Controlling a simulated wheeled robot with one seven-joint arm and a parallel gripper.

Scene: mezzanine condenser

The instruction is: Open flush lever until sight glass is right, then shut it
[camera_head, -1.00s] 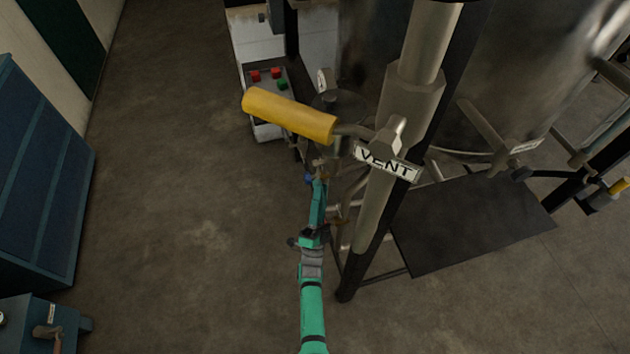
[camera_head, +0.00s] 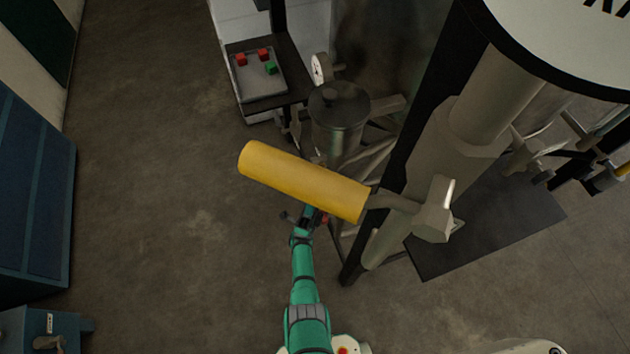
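My teal arm reaches up from the bottom middle, and my gripper (camera_head: 312,216) is at its far end, just below the large yellow handle (camera_head: 303,181) in the picture. The yellow handle sticks out left from a grey valve on a thick pipe (camera_head: 428,182). A second, smaller yellow handle (camera_head: 618,173) shows at the right edge. I cannot tell which handle, if either, is the flush lever. No sight glass can be made out.
A lidded grey pot (camera_head: 339,118) and a round gauge (camera_head: 320,68) stand behind the yellow handle. A panel with red and green buttons (camera_head: 258,78) is beyond. A dark plate (camera_head: 490,228) lies right. A blue cabinet (camera_head: 35,190) stands left; floor between is clear.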

